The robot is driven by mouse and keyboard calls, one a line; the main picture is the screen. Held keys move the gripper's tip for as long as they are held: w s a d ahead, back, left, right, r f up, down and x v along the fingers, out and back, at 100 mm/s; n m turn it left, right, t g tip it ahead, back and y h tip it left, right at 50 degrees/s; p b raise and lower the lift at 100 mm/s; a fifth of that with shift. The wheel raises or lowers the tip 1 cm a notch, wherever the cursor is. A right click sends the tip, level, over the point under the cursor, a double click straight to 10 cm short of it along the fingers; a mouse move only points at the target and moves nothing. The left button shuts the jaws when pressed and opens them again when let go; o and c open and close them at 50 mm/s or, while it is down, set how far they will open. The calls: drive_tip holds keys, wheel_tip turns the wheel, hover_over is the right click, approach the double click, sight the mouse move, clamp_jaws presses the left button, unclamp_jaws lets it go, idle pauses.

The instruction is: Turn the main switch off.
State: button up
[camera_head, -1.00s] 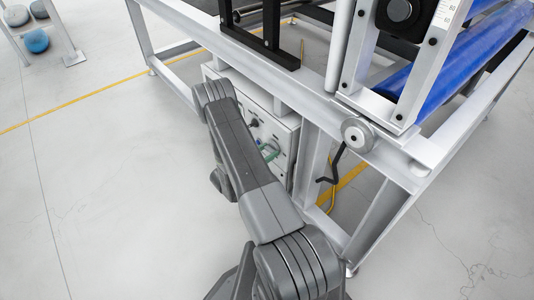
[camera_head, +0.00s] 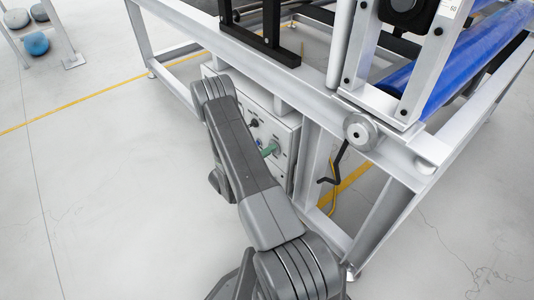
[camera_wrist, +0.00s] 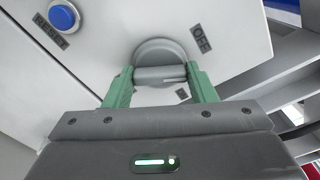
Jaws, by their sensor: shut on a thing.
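The main switch (camera_wrist: 160,52) is a round grey rotary knob with a raised grip bar on a pale panel, in the middle of the wrist view. Its bar lies nearly level across that picture. A dark OFF label (camera_wrist: 201,39) is at its upper right, and a second small label (camera_wrist: 182,94) at its lower right is too small to read. My gripper (camera_wrist: 160,76) has green fingers, one at each end of the bar, shut on it. In the head view my gripper (camera_head: 269,149) shows at the control box, and my arm partly hides the box.
A blue push button (camera_wrist: 63,17) with a label sits left of the switch. The control box (camera_head: 283,124) hangs under a grey metal frame (camera_head: 300,88). A black crank handle (camera_head: 337,166) hangs to its right. Open floor lies at the left.

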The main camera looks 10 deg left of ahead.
drive_tip(key=n, duration=0.5)
drive_tip(key=shift+n, duration=0.4)
idle(0.3)
drive_tip(key=o, duration=1)
drive_tip(key=shift+a, duration=0.1)
drive_tip(key=p+v, duration=0.1)
drive_tip(key=v, duration=1.2)
drive_tip(key=shift+s+a+p, duration=0.15)
drive_tip(key=shift+s+p, duration=0.15)
drive_tip(key=shift+p, duration=0.1)
